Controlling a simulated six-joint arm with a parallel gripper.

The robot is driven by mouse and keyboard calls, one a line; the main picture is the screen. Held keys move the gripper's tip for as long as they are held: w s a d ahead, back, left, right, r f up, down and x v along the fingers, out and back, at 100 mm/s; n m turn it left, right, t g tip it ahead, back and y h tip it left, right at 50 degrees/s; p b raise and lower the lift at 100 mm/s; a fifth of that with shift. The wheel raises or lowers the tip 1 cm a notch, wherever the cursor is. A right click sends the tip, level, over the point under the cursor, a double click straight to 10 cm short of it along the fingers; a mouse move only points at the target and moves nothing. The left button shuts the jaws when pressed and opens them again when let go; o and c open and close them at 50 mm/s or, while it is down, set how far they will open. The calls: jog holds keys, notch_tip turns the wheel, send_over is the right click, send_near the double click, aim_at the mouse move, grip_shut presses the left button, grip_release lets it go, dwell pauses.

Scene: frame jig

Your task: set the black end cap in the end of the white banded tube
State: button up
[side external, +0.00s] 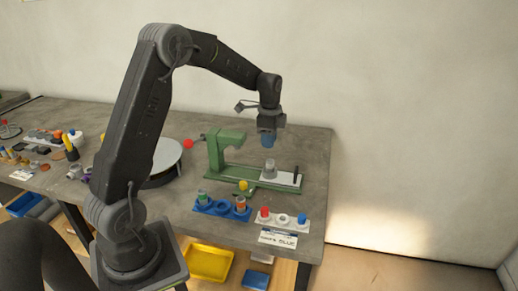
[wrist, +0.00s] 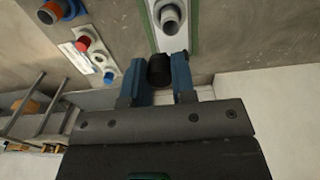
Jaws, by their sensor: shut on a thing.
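The black end cap (wrist: 159,70) is between the blue fingers of my gripper (wrist: 160,78) in the wrist view. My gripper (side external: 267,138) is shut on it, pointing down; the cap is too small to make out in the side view. The pale tube (side external: 269,167) stands upright on the white plate of the green jig, below my gripper with a gap between them. In the wrist view the tube's open end (wrist: 170,18) shows beyond the cap, near the top edge. Its bands cannot be made out clearly.
The green jig (side external: 216,151) has a tall arm left of the tube and a yellow knob (side external: 243,185) in front. A blue rack (side external: 223,209) and a white rack (side external: 281,222) with coloured parts stand near the front edge. A round grey turntable (side external: 165,152) is at left.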

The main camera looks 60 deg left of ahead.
jog(key=shift+w+a+f, duration=0.15)
jog(key=shift+w+f, duration=0.05)
jog(key=shift+f, duration=0.65)
jog(key=shift+w+a+f, duration=0.1)
jog(key=shift+w+f, duration=0.1)
jog(key=shift+f, duration=0.65)
jog(key=shift+w+a+f, duration=0.15)
jog(key=shift+w+f, duration=0.05)
jog(key=shift+f, duration=0.65)
jog(key=shift+f, duration=0.2)
jog(key=shift+f, duration=0.55)
jog(key=o, duration=1.1)
jog(key=shift+r, duration=0.15)
jog(key=shift+r, duration=0.65)
